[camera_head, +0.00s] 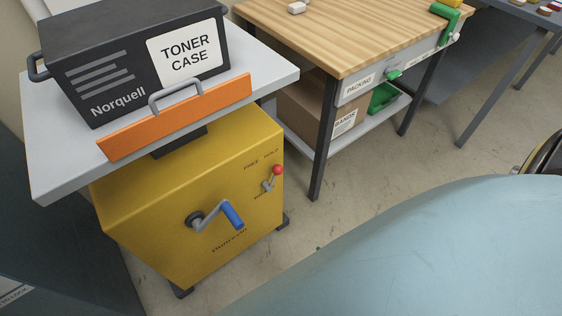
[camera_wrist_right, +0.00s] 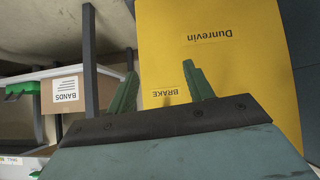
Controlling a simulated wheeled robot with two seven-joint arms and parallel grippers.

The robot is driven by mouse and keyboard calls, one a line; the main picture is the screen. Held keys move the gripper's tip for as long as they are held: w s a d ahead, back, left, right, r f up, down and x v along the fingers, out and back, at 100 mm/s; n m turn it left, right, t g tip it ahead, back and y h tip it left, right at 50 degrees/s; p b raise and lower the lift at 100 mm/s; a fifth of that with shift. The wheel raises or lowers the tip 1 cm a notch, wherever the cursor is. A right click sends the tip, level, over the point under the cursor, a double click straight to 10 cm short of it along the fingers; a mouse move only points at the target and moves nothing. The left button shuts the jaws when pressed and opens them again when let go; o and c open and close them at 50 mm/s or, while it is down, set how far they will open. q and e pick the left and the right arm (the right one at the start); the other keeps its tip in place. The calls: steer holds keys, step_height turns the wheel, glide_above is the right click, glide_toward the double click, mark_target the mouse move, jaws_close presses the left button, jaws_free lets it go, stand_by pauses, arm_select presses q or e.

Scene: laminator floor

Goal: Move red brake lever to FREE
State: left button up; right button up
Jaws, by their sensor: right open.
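The red brake lever (camera_head: 277,171) is a short grey handle with a red ball knob on the yellow cabinet (camera_head: 150,215). It tilts up and to the right, its knob near the right-hand word HOLD of the FREE HOLD label (camera_head: 261,161). In the right wrist view my right gripper (camera_wrist_right: 160,70) is open, its two green fingers apart in front of the yellow face. The BRAKE label (camera_wrist_right: 163,93) shows between the fingers. The lever itself cannot be made out in that view. My left gripper is not in view.
A crank with a blue handle (camera_head: 232,215) sticks out left of the lever. A black toner case (camera_head: 130,60) and an orange bar (camera_head: 180,117) are above the cabinet. A wooden-topped packing table (camera_head: 340,30) stands to the right, with open floor between.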

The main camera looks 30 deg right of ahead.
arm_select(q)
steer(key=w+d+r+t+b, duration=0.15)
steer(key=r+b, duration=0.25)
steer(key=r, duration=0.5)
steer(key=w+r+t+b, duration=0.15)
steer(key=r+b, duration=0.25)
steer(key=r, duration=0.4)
arm_select(e)
steer(key=w+d+r+t+h, duration=0.1)
steer(key=w+d+r+t, duration=0.2)
steer(key=w+r+t, duration=0.8)
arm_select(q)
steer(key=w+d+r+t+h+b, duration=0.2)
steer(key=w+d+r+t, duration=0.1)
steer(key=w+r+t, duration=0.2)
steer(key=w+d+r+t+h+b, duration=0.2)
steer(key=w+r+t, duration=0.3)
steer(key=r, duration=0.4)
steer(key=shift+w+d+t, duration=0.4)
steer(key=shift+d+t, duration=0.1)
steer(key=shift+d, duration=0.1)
arm_select(e)
steer(key=w+r+g, duration=0.2)
steer(key=w, duration=1)
steer(key=shift+w+d+r+m+g, duration=0.2)
steer(key=shift+m+g, duration=0.1)
steer(key=shift+m, duration=0.1)
jaws_close()
